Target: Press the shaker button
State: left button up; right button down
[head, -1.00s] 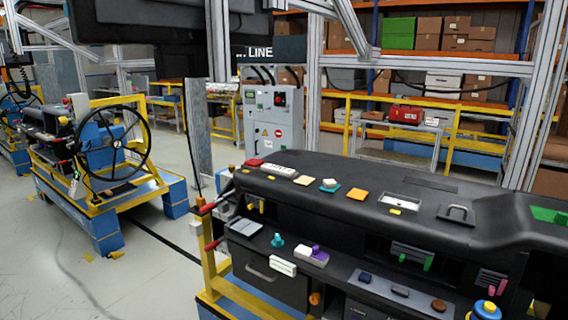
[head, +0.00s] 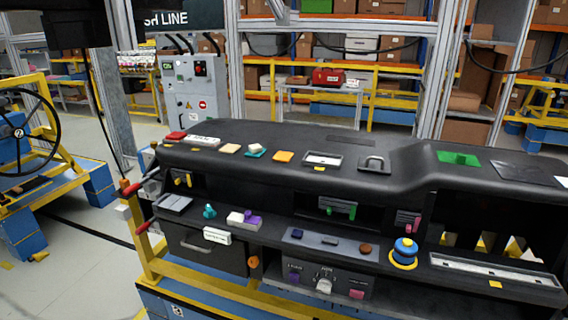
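The black dashboard module (head: 290,136) stands in front of me on a yellow frame. I cannot tell which control is the shaker button. A round blue knob-like part on a yellow base (head: 404,252) sits on the lower ledge, right of centre. A white block with a purple top (head: 244,220) and a teal knob (head: 209,211) sit on the ledge at left. A panel with dark buttons and a brown round one (head: 365,249) lies in the middle. A lower panel has a purple, a white (head: 324,286) and a pink part (head: 356,294). Neither gripper shows.
Red handles (head: 141,228) stick out at the module's left end. A steering wheel stand (head: 40,150) on blue blocks is at far left. Grey floor (head: 75,262) lies open between. A grey control cabinet (head: 190,90) and shelves with boxes stand behind.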

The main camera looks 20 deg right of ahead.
aim_at(406, 243)
jog(key=z, duration=1.3)
